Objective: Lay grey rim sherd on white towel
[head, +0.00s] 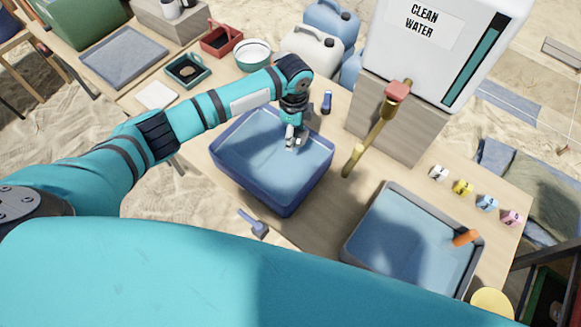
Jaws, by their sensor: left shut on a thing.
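My left gripper (292,142) points down over the blue basin (235,178), which holds water. It is shut on a small grey piece, apparently the grey rim sherd, mostly hidden by the fingers. I cannot tell whether the piece touches the water. A small white cloth (157,95), which looks like the white towel, lies flat at the table's left edge, left of the basin and beyond my left forearm. My right gripper is not in view.
A brass tap (372,135) from the clean water tank (425,45) juts out right of the basin. A grey-rimmed tray (397,235) stands at the right front. A blue brush (254,224) lies near the front edge. A green tray (187,70) stands beyond the white cloth.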

